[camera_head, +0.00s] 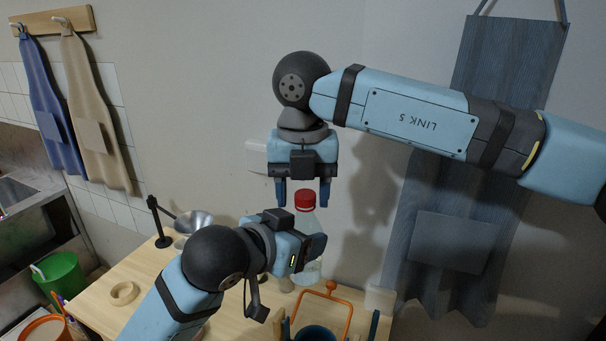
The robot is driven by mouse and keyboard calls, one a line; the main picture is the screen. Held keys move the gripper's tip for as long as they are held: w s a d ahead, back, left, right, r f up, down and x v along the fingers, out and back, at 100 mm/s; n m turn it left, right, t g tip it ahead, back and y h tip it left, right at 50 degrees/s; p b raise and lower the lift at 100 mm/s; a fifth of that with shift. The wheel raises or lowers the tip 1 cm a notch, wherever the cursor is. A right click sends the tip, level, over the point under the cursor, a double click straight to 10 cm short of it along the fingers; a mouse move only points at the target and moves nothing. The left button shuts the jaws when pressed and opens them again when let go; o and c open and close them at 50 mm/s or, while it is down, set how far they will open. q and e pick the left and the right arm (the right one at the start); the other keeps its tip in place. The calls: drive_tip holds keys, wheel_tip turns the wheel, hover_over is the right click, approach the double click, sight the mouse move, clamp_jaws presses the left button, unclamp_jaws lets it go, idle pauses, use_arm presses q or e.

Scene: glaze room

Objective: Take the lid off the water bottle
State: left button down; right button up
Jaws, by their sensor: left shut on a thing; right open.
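The water bottle (312,269) is clear and stands upright, held above or at the table; I cannot tell which. Its red lid (305,199) is on top. My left gripper (314,249) is shut on the bottle's body and hides part of it. My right gripper (304,194) points straight down from above. It is open, with one finger on each side of the red lid, and the lid sits between or just behind the fingertips. I cannot tell whether the fingers touch it.
A dark blue container (318,333) is at the front. A green bucket (60,278) is at the left. Aprons hang on the wall.

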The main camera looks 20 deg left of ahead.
drive_tip(key=shift+f, duration=0.1)
drive_tip(key=c, duration=0.9)
drive_tip(key=n, duration=0.4)
drive_tip(key=shift+s+a, duration=0.15)
drive_tip(key=shift+c, duration=0.2)
drive_tip(key=n, duration=0.8)
drive_tip(key=shift+s+n, duration=0.1)
drive_tip(key=shift+n, duration=0.2)
drive_tip(key=n, duration=0.3)
drive_tip(key=shift+n, duration=0.4)
drive_tip(key=shift+r, duration=0.25)
drive_tip(key=shift+d+r, duration=0.2)
drive_tip(key=shift+r, duration=0.75)
